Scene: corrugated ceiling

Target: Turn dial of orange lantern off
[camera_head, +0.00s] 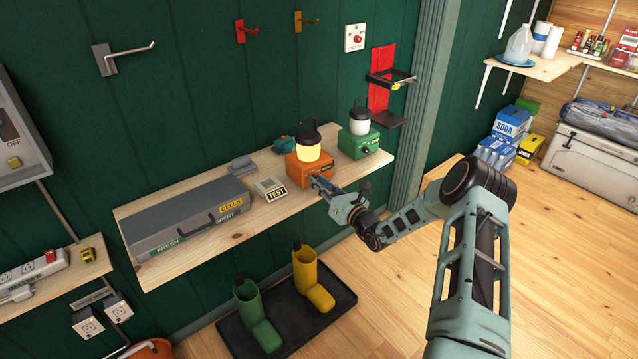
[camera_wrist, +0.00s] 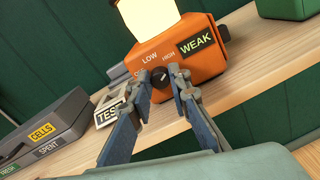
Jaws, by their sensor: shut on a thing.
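The orange lantern (camera_head: 308,168) stands on the wooden shelf with its globe glowing; the wrist view shows it close up (camera_wrist: 205,62). Its front carries a WEAK label and a black dial (camera_wrist: 160,77) marked with LOW, HIGH and a partly hidden word at the left. My gripper (camera_wrist: 161,88) is at the lantern's front, its two blue-grey fingers shut on the dial from both sides. In the head view my gripper (camera_head: 318,183) covers the dial. The dial's pointer looks directed up between the labels, but its exact setting is hard to tell.
A green lantern (camera_head: 358,143) stands to the right on the shelf (camera_head: 262,222). A TEST box (camera_head: 270,189) is close to the left of my gripper, and a grey battery case (camera_head: 185,220) lies farther left. Boots on a black tray (camera_head: 232,338) are below.

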